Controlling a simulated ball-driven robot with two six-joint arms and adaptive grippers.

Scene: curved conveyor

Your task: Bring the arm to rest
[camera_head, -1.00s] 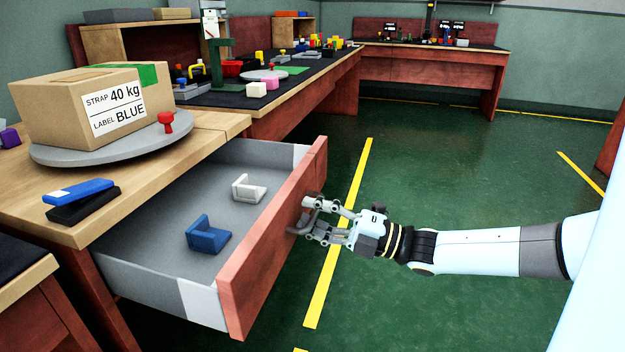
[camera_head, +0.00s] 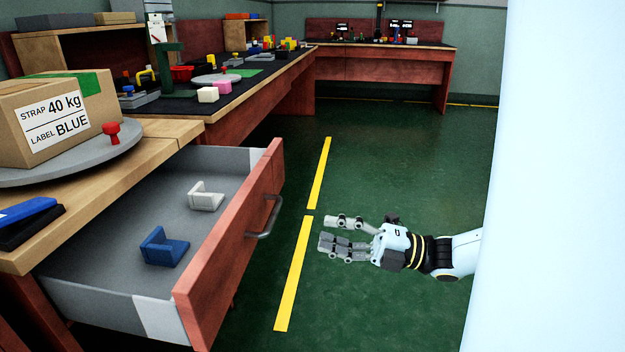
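My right gripper (camera_head: 328,233) is at the right of the head view, its fingers spread apart and empty. It hangs over the green floor, to the right of the open drawer (camera_head: 228,240) and apart from its grey handle (camera_head: 265,217). The forearm runs off to the right, partly hidden by a large pale surface close to the camera. My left gripper does not show.
The drawer stands pulled out, holding a blue bracket (camera_head: 163,248) and a white bracket (camera_head: 205,197). A carton (camera_head: 98,105) rests on a grey turntable (camera_head: 75,165) on the bench. The floor (camera_head: 400,160) right of the drawer is clear.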

